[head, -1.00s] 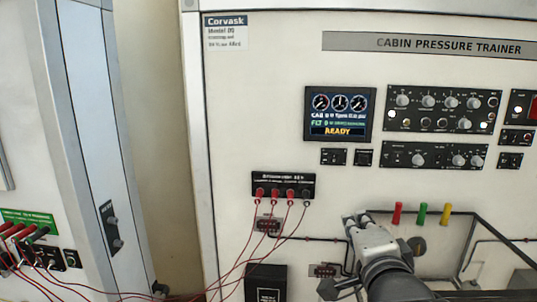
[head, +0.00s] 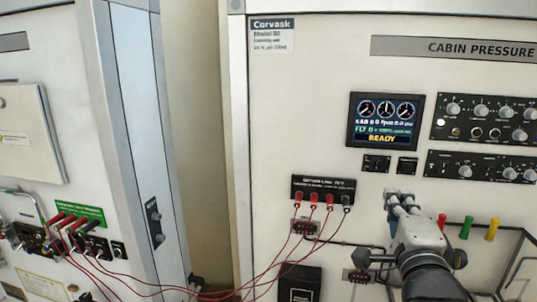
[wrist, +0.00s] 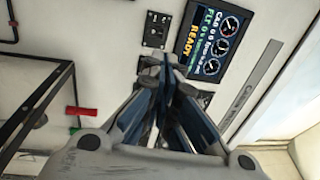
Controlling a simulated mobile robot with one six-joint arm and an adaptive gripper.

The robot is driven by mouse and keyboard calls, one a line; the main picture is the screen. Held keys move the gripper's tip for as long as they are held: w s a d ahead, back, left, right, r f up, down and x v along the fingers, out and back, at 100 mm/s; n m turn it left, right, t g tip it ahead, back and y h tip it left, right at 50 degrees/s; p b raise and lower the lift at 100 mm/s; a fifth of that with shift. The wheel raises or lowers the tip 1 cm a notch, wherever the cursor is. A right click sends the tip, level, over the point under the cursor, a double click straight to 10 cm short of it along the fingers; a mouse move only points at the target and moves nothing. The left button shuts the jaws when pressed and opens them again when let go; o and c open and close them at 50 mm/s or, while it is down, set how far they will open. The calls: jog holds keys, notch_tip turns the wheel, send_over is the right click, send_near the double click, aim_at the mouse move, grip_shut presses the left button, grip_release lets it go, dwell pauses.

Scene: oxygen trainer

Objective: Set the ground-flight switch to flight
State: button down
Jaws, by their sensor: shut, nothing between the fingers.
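My gripper (head: 400,197) is shut and empty, its fingertips in front of the white panel face just below two small black switch panels. The left switch panel (head: 376,162) and the right switch panel (head: 407,165) sit under the display. In the wrist view my gripper's fingers (wrist: 168,75) point toward the display's lower edge. The left switch panel (wrist: 157,29) is clear there, with two small switches marked 1 and 2. The right switch panel (wrist: 204,98) is mostly hidden behind the fingers. I cannot read which one is the ground-flight switch, nor its position.
The display (head: 385,120) reads READY. Larger control panels (head: 485,117) are to its right. Red cables (head: 268,265) hang from sockets on the left.

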jog(key=p, duration=0.9)
send_near(382, 160)
jog(key=p+x, duration=0.1)
jog(key=x, duration=0.4)
jog(key=shift+w+d+f, duration=0.1)
jog(key=shift+w+d, duration=0.1)
jog(key=shift+w, duration=0.1)
jog(key=shift+w+b, duration=0.2)
jog(key=shift+b, duration=0.25)
jog(key=shift+w+d+b, duration=0.1)
jog(key=shift+w+b, duration=0.1)
jog(key=shift+b, duration=0.4)
jog(key=shift+p, duration=0.3)
